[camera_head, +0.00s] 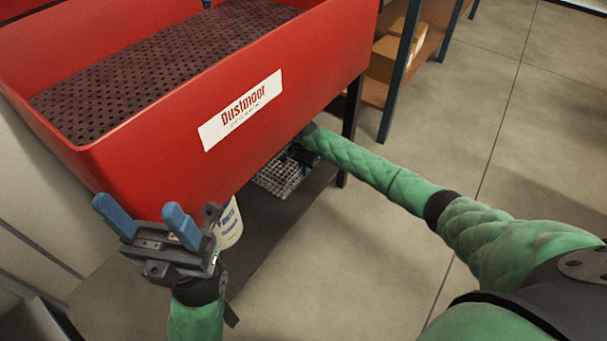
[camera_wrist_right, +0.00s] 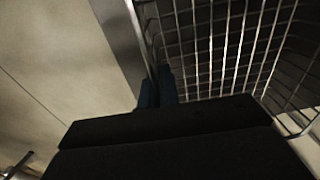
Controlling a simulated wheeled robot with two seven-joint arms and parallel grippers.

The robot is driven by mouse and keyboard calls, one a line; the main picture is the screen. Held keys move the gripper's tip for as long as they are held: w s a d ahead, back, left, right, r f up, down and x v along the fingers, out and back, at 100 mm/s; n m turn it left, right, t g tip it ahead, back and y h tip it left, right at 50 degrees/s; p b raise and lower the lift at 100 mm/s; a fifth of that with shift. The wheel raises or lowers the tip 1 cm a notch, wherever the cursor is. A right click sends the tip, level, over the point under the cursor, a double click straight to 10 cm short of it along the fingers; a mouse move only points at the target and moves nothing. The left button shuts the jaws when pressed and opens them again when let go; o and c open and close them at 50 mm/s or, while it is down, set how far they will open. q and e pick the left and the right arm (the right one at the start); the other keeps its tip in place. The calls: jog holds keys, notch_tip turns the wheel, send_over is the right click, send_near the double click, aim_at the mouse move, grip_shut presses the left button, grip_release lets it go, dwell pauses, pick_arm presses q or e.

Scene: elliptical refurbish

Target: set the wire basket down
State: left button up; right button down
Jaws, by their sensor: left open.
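The wire basket (camera_head: 279,176) is a silvery grid basket under the red tub, over the dark lower shelf (camera_head: 262,222). The tub hides part of it, and I cannot tell whether its base touches the shelf. In the right wrist view the basket (camera_wrist_right: 225,50) fills the upper right. My right gripper (camera_wrist_right: 157,87) has its blue fingers close together at the basket's near side wall, shut on it. In the head view the tub's edge hides that gripper. My left gripper (camera_head: 146,219) is open and empty, in front of the tub's lower left corner.
The red tub (camera_head: 165,165) with a perforated dark tray (camera_head: 160,70) overhangs the shelf. A white labelled container (camera_head: 229,224) stands on the shelf, behind my left gripper. A rack with cardboard boxes (camera_head: 388,57) is at the back. The floor to the right is clear.

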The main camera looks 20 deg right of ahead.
jog(key=shift+a+f, duration=0.1)
jog(key=shift+f, duration=0.65)
jog(key=shift+f+b, duration=0.15)
jog(key=shift+b, duration=0.15)
jog(key=c, duration=1.6)
grip_release()
jog(key=shift+c, duration=0.2)
